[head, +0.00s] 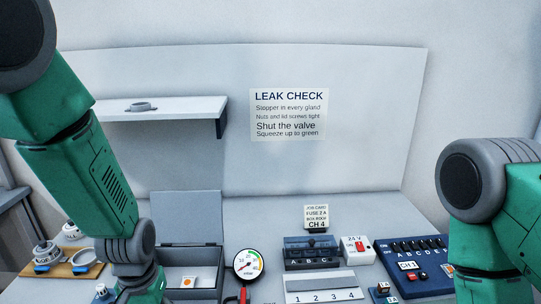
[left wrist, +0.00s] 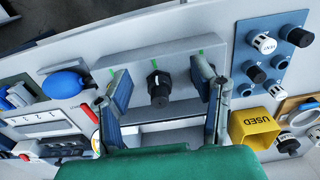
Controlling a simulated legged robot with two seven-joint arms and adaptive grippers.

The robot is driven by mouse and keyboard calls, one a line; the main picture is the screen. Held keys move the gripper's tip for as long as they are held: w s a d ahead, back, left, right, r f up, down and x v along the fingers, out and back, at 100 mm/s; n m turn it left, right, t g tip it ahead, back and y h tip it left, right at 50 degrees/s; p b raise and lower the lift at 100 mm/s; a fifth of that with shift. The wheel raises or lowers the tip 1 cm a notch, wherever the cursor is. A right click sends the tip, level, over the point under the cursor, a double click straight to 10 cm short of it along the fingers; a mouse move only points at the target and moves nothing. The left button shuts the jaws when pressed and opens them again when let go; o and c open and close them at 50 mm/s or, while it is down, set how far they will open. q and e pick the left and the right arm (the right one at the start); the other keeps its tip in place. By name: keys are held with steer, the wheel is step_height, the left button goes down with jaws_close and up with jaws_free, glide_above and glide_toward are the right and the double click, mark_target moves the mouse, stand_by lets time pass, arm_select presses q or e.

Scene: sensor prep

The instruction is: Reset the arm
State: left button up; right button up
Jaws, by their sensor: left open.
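In the left wrist view my left gripper (left wrist: 160,76) is open, with its two fingers spread wide. A black hex-shaped fitting (left wrist: 158,92) on a grey block (left wrist: 180,50) appears between the fingers. Neither finger visibly touches it, and the gap in depth is hard to judge. In the head view my left arm (head: 85,170) reaches down from the upper left, and its gripper is below the picture. My right arm (head: 490,200) shows at the right edge, with its gripper out of view.
The left wrist view shows a blue bulb (left wrist: 64,84), a yellow USED bin (left wrist: 236,130) and a blue plate (left wrist: 275,72) with knobs. The head view shows a gauge (head: 247,264), an open-lidded box (head: 187,215), a 24 V unit (head: 357,249) and a wall shelf (head: 180,108).

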arm_select(q)
steer(key=f, duration=0.1)
steer(key=s+f, duration=0.1)
steer(key=f, duration=0.1)
steer(key=a+f, duration=0.1)
steer(key=shift+s+f+b, duration=0.15)
steer(key=shift+f+b, duration=0.05)
steer(key=shift+b, duration=0.15)
steer(key=shift+m, duration=0.6)
steer(key=s+a+f+b, duration=0.1)
steer(key=s+f+b, duration=0.1)
steer(key=s+f, duration=0.3)
steer(key=s+a+f+b, duration=0.1)
steer(key=s+f, duration=0.5)
steer(key=s, duration=0.2)
steer(key=s+a+f+b, duration=0.2)
steer(key=s+f, duration=0.3)
steer(key=s, duration=0.2)
steer(key=shift+f+b, duration=0.3)
steer(key=shift+s, duration=0.45)
arm_select(e)
step_height(320, 180, down, 7)
steer(key=shift+w+r, duration=0.15)
steer(key=shift+w, duration=0.1)
